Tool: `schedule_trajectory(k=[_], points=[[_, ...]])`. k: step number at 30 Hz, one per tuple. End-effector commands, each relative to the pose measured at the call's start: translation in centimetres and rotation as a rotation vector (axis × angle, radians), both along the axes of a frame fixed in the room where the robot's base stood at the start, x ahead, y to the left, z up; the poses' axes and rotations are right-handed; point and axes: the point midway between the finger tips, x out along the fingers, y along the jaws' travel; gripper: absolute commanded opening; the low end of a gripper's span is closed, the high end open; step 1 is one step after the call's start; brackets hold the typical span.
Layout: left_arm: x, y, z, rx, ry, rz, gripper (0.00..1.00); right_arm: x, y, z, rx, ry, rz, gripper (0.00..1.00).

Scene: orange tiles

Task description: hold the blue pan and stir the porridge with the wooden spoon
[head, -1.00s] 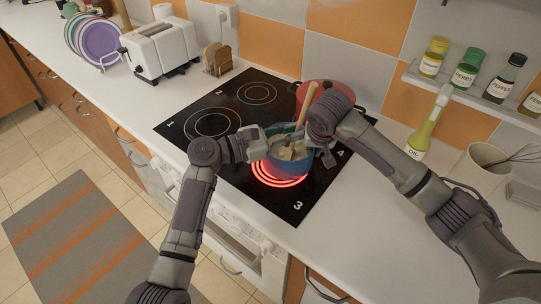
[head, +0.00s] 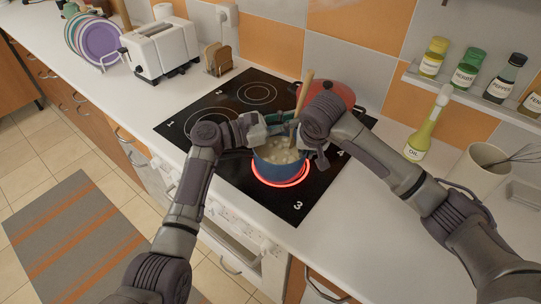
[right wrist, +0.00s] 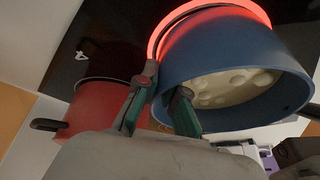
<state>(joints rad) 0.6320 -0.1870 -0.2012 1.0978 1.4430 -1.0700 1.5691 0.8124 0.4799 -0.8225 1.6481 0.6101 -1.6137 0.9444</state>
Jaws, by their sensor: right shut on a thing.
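The blue pan (head: 278,172) stands over the glowing front burner, with pale, lumpy porridge (head: 279,152) in it; both also show in the right wrist view, the pan (right wrist: 230,55) and the porridge (right wrist: 232,88). My right gripper (right wrist: 168,82) is shut on the pan's wall, one green-padded finger outside and one inside. In the head view it is partly hidden by its own wrist. The wooden spoon (head: 304,88) stands nearly upright in the pan, its lower end hidden. My left gripper (head: 282,118) reaches over the pan's far side and appears shut on the spoon's handle.
A red pot (head: 338,91) stands close behind the pan on the black hob (head: 190,121). An oil bottle (head: 421,136) and a beige container with a whisk (head: 480,170) stand to the right. A toaster (head: 160,48) is at the far left.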

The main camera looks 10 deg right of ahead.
Motion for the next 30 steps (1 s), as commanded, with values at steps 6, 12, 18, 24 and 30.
schedule_trajectory(k=[6,12,18,24,30], points=[[0.0,0.1,0.0,-0.001,0.001,0.002,0.00,0.1,-0.3,0.0,-0.004,0.001,-0.007,0.00],[-0.2,0.4,-0.1,-0.001,0.002,0.003,0.00,0.1,-0.4,0.0,-0.005,0.000,-0.010,0.00],[-0.9,1.4,-0.1,-0.002,0.001,0.004,0.00,0.1,-0.4,0.0,-0.005,0.000,-0.010,0.00],[-1.7,2.3,-0.1,-0.001,0.001,0.003,0.00,0.1,-0.4,0.0,-0.006,0.001,-0.010,0.00],[-2.3,3.0,0.0,-0.001,0.002,0.003,0.00,0.1,-0.4,0.0,-0.006,0.000,-0.010,0.00]])
